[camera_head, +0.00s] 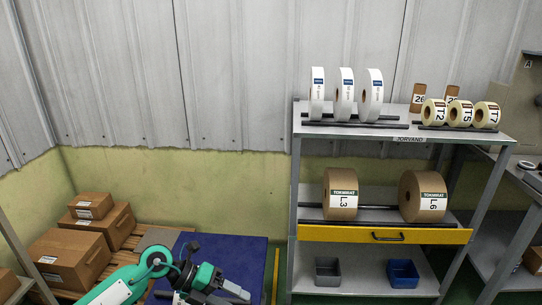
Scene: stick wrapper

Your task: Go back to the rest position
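My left arm, green and white, comes in at the bottom left, and its gripper (236,291) is low in front of a dark blue surface (232,250). The gripper is cut by the bottom edge, and I cannot tell whether its fingers are open or shut. No object shows clearly in it. My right gripper is not in view.
A grey shelf rack (298,150) stands to the right, with white and cream label rolls on top and large brown rolls (340,194) below. A yellow drawer front (385,235) sits under them. Grey (328,271) and blue (403,274) bins are lowest. Cardboard boxes (68,259) are at left.

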